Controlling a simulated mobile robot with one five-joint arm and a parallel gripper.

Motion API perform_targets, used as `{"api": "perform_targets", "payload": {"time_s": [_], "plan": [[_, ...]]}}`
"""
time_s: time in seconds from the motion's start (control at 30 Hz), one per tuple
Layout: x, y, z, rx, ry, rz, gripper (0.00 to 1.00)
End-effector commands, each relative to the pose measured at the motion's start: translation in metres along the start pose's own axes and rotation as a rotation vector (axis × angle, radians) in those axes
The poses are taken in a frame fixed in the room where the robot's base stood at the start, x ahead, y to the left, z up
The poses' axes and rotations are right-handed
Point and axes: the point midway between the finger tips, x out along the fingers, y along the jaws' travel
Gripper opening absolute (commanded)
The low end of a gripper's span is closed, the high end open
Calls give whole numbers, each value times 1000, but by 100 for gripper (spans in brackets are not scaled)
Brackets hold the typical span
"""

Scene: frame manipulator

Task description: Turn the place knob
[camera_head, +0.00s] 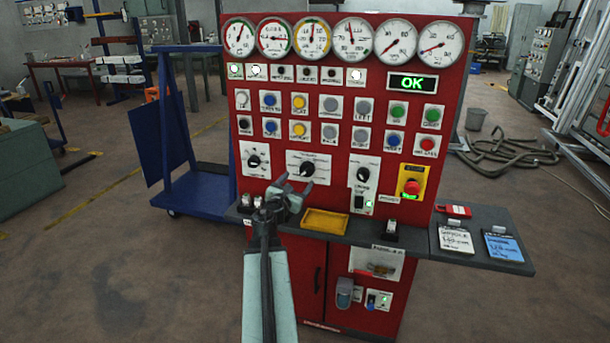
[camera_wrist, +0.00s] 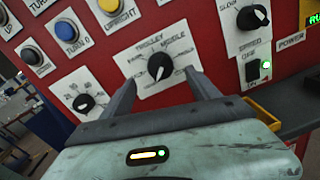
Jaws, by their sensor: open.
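Three black rotary knobs sit in a row on the red control panel (camera_head: 345,100). I cannot read the word "place" on any plate. The middle knob (camera_head: 307,169) is on the widest white plate, which seems to read "trolley" and "middle" in the wrist view. There, the middle knob (camera_wrist: 160,66) lies between my finger lines, with a white pointer mark. The left knob (camera_head: 253,161) and right knob (camera_head: 363,174) are on smaller plates. My gripper (camera_head: 294,183) is open and empty, just below the middle knob in the head view. Contact is not visible.
A yellow tray (camera_head: 325,221) and small switches stand on the grey shelf below the knobs. Push buttons fill the panel above. A red emergency button (camera_head: 411,187) is at the right. A blue trolley (camera_head: 195,192) stands to the left.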

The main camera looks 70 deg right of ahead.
Motion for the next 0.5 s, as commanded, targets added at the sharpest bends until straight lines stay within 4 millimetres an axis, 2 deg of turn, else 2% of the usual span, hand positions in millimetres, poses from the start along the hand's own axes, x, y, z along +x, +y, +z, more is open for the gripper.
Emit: {"api": "perform_targets", "payload": {"time_s": [0.33, 0.5], "plan": [[59, 1, 0, 4, 0, -3, 70], [75, 0, 0, 5, 1, -2, 70]]}}
